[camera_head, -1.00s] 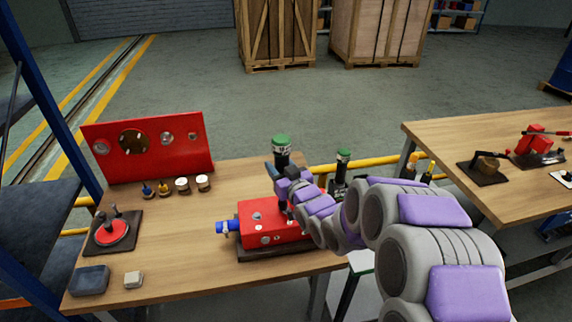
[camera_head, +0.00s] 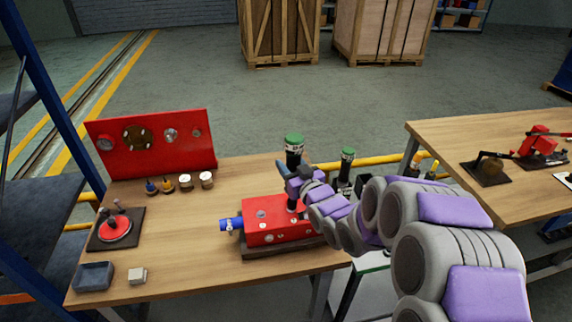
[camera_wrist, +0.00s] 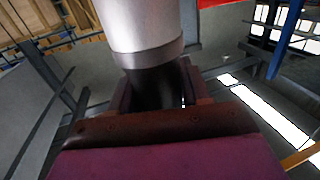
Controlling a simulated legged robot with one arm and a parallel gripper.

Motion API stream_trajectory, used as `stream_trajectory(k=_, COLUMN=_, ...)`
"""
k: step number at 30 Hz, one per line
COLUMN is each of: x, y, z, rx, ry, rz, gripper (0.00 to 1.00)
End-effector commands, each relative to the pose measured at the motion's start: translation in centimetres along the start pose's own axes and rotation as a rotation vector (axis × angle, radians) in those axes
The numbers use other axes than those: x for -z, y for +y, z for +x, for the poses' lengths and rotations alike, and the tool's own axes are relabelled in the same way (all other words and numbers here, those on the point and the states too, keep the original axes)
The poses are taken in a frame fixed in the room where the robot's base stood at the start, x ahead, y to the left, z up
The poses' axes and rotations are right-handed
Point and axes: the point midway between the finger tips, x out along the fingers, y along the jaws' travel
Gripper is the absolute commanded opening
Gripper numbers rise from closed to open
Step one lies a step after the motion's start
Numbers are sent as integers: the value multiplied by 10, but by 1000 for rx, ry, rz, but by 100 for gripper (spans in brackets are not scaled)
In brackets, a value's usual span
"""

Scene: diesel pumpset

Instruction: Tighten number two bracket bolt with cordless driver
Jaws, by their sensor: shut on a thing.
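The cordless driver (camera_head: 294,156) has a green cap and a dark body with a pale band. My gripper (camera_head: 293,185) is shut on it and holds it upright, over the right part of the red block (camera_head: 265,234). In the wrist view, the driver's silver and black body (camera_wrist: 147,40) stands between the jaws (camera_wrist: 160,100). A bolt head (camera_head: 262,213) shows on the block's top, with another low on its front. My gripper and arm hide the block's right end. I cannot tell which bolt is number two, or whether the driver's tip touches one.
A blue cylinder (camera_head: 231,224) sticks out of the block's left end. A second green-capped tool (camera_head: 346,166) stands behind my arm. A red panel (camera_head: 155,146), small knobs, a joystick (camera_head: 115,229) and a grey tray (camera_head: 93,277) occupy the bench's left side. The front middle is clear.

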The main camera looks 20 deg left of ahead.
Motion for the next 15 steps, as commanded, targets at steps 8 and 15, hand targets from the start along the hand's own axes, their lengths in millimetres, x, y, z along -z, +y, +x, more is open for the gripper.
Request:
stream_trajectory(k=8, x=2, y=1, z=0, rx=-2, ry=3, rz=-1, gripper=0)
stream_trajectory(k=15, x=0, y=-4, z=6, rx=-2, ry=-1, rz=-6, gripper=0)
